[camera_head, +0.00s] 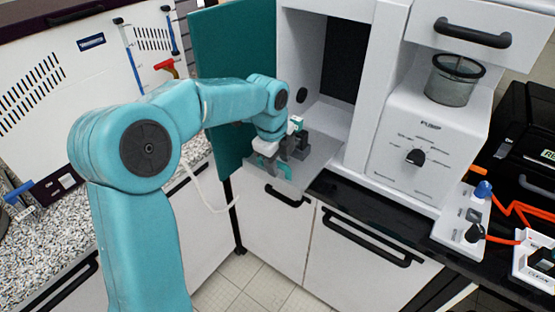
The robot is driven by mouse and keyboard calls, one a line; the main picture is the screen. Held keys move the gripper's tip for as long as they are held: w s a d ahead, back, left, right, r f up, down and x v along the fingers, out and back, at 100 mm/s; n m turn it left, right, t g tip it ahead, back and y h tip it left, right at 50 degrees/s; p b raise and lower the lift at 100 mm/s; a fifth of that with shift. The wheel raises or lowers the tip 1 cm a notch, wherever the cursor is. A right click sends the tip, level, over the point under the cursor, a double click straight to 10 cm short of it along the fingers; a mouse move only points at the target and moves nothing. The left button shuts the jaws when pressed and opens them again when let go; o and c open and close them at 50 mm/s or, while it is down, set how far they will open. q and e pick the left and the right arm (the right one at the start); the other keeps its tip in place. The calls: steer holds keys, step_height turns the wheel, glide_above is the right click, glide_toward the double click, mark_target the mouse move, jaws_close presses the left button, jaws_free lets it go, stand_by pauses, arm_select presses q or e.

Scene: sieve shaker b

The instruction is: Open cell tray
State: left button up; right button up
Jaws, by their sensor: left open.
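A flat grey tray (318,165) sits at the bottom front of a white cabinet (390,60) and sticks out past its front. I take it to be the cell tray. The cabinet's teal door (225,60) stands swung open on the left. My left arm reaches in from the left, and its left gripper (284,165) is at the front left part of the tray, with its jaws open. The gripper covers part of the tray, and I cannot tell whether they touch. My right gripper is out of view.
A white control unit (425,150) with a black knob and a sieve cup (454,80) stands right of the cabinet opening. A black case (525,140), orange cable (510,210) and small boxes lie farther right. A speckled counter (45,225) is at left.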

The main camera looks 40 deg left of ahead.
arm_select(q)
steer(key=shift+w, duration=0.15)
steer(key=shift+a+r, duration=0.1)
steer(key=shift+r, duration=0.2)
steer(key=s+r, duration=0.3)
steer(key=r, duration=1.2)
steer(key=shift+s+d+r+p, duration=0.2)
steer(key=shift+d+p, duration=0.05)
steer(key=shift+p, duration=0.15)
steer(key=shift+s, duration=0.1)
